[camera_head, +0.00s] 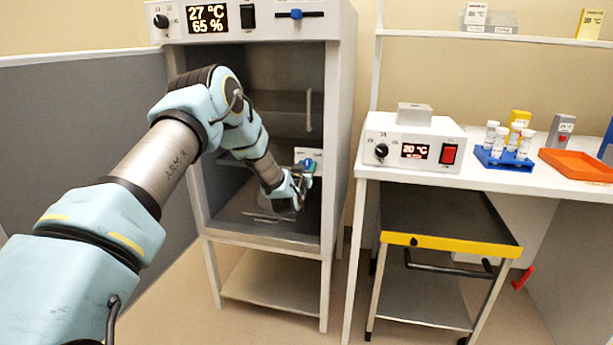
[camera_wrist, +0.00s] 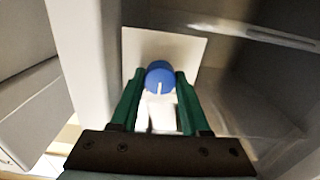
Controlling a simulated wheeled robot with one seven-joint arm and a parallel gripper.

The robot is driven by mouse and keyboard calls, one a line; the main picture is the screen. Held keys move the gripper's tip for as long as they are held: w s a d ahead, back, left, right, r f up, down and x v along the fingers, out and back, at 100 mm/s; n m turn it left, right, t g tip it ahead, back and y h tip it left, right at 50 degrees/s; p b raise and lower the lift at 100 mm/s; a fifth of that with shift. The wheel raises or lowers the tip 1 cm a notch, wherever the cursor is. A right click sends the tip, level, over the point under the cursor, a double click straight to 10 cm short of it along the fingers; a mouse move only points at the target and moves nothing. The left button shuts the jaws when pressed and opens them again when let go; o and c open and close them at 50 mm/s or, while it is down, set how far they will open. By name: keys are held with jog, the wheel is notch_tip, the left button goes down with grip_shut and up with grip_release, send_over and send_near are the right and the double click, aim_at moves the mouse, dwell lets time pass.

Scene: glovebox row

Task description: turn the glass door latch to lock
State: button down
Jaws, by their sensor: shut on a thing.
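The latch is a round blue knob (camera_wrist: 160,77) with a white pointer mark, on a white plate (camera_wrist: 188,48) fixed to the cabinet's glass door. In the wrist view the pointer mark points down toward my gripper. My gripper (camera_wrist: 160,88) has its two green fingers on either side of the knob, shut on it. In the head view my gripper (camera_head: 307,165) reaches to the right side of the cabinet front, and the knob is mostly hidden behind the fingers. The glass door (camera_head: 265,120) appears closed, with a vertical handle (camera_head: 309,110) above the latch.
The cabinet (camera_head: 338,120) has a display reading 27 °C and 65 %. To its right a white bench (camera_head: 480,180) carries a heater block (camera_head: 415,143), a blue tube rack (camera_head: 503,159) and an orange tray (camera_head: 580,165). A yellow-edged cart (camera_head: 450,246) stands below. A grey partition (camera_head: 90,120) is left.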

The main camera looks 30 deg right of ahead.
jog(key=m+b, duration=0.4)
jog(key=shift+f+m+b, duration=0.3)
jog(key=m+b, duration=0.4)
jog(key=shift+r+m, duration=0.2)
jog(key=shift+m, duration=0.1)
jog(key=shift+c, duration=1.9)
grip_release()
jog(key=b+v, duration=0.1)
jog(key=v, duration=1)
jog(key=shift+w, duration=0.1)
